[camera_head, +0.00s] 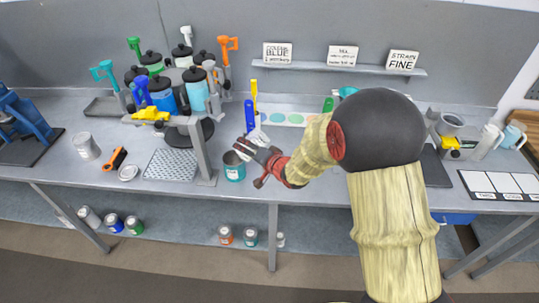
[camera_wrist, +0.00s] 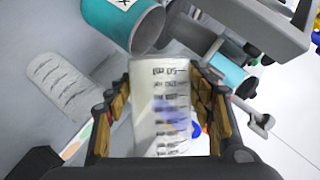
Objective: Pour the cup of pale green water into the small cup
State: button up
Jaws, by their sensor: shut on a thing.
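My gripper (camera_wrist: 165,104) is shut on a clear cup with dark graduation marks (camera_wrist: 160,125), its fingers on either side of it. No pale green colour can be made out in the cup. In the head view my gripper (camera_head: 262,157) is above the bench, close to the upper right of an open teal can (camera_head: 235,173). In the wrist view the teal can (camera_wrist: 108,22) has its open mouth close to the far end of the held cup. Whether they touch is unclear, and I see no stream. I cannot tell which thing is the small cup.
A second graduated clear vessel (camera_wrist: 60,85) shows in the wrist view. A grey stand (camera_head: 203,155) is left of the teal can, beside a perforated plate (camera_head: 171,165). Blue and yellow tools (camera_head: 250,112) stand behind my gripper. Pale jugs (camera_head: 487,142) stand at the right.

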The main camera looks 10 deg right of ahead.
jog(key=shift+f+m+y+p, duration=0.2)
jog(key=shift+m+y+p, duration=0.15)
jog(key=shift+m+y, duration=0.75)
dwell(5.1)
jog(key=shift+a+r+h, duration=0.15)
jog(key=shift+r+h, duration=0.05)
jog(key=shift+h, duration=0.3)
jog(key=shift+n+h+b, duration=0.45)
jog(key=shift+n+h, duration=0.05)
jog(key=shift+n, duration=0.5)
jog(key=shift+w+d, duration=0.1)
jog(key=shift+d, duration=0.1)
jog(key=shift+n+h+b, duration=0.3)
jog(key=shift+n+b, duration=0.1)
jog(key=f+b, duration=0.1)
jog(key=b, duration=0.1)
jog(key=shift+n+h+b, duration=0.3)
jog(key=shift+n+h, duration=0.1)
jog(key=shift+f+n+b, duration=0.15)
jog(key=shift+n+b, duration=0.15)
jog(key=shift+b, duration=0.55)
jog(key=h+b, duration=0.1)
jog(key=b, duration=0.2)
jog(key=a+n+h+b, duration=0.1)
jog(key=b, duration=0.2)
jog(key=shift+a+r+n+t+b, duration=0.1)
jog(key=shift+r+n+t+b, duration=0.2)
jog(key=shift+r+b, duration=0.1)
